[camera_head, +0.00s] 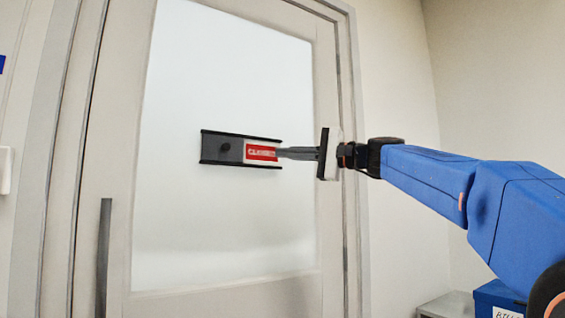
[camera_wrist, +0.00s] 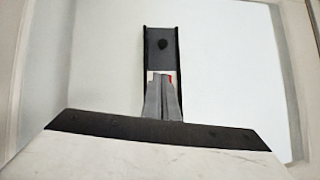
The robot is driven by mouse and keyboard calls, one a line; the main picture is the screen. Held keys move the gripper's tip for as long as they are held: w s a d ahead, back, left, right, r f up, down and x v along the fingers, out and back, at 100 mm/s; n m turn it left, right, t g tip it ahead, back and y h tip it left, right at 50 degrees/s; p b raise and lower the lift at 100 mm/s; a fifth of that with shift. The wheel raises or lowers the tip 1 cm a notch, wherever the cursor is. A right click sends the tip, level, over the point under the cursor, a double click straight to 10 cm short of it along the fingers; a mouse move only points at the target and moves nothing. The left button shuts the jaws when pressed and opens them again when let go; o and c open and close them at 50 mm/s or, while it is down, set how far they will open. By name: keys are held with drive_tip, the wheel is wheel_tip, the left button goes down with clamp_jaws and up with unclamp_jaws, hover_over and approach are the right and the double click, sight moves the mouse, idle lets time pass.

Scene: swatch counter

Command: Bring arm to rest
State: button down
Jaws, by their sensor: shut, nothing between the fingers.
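My arm reaches in from the right in the head view, raised in front of the door. My gripper (camera_head: 279,153) is shut and empty, with its fingertips at the right end of the sign on the door. In the wrist view my gripper (camera_wrist: 161,78) covers part of the sign's red and white area. The sign has a dark holder (camera_head: 222,149) with black rails and a red panel (camera_head: 262,153) with white lettering, too small to read surely. I cannot tell whether the fingertips touch it. The holder also shows in the wrist view (camera_wrist: 160,60).
The door (camera_head: 230,230) has a frosted pane and appears shut. Its vertical dark handle (camera_head: 103,255) is at the lower left. A blue box (camera_head: 491,296) with a white label and a grey cabinet (camera_head: 447,305) stand at the lower right. A plain wall is behind my arm.

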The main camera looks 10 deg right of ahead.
drive_tip(key=s+f+n+g+h, duration=0.1)
drive_tip(key=s+f+h, duration=0.3)
drive_tip(key=f, duration=0.7)
drive_tip(key=s+f+n+g+h, duration=0.1)
drive_tip(key=s+f, duration=0.4)
drive_tip(key=f, duration=0.6)
drive_tip(key=s+f+n+g+h, duration=0.1)
drive_tip(key=s+f+g+h, duration=0.3)
drive_tip(key=f, duration=0.7)
drive_tip(key=s+d+f+n+h, duration=0.2)
drive_tip(key=s+d+f, duration=0.1)
drive_tip(key=s+f, duration=0.4)
drive_tip(key=s+d+f+n+h, duration=0.1)
drive_tip(key=s+d+f, duration=0.3)
drive_tip(key=f, duration=0.9)
drive_tip(key=s+d+f+n+h, duration=0.2)
drive_tip(key=s+d+f+h, duration=0.1)
drive_tip(key=s+f, duration=0.7)
drive_tip(key=shift+d+f+n+g, duration=0.25)
drive_tip(key=shift+d+n+g, duration=0.05)
drive_tip(key=shift+d+g, duration=0.1)
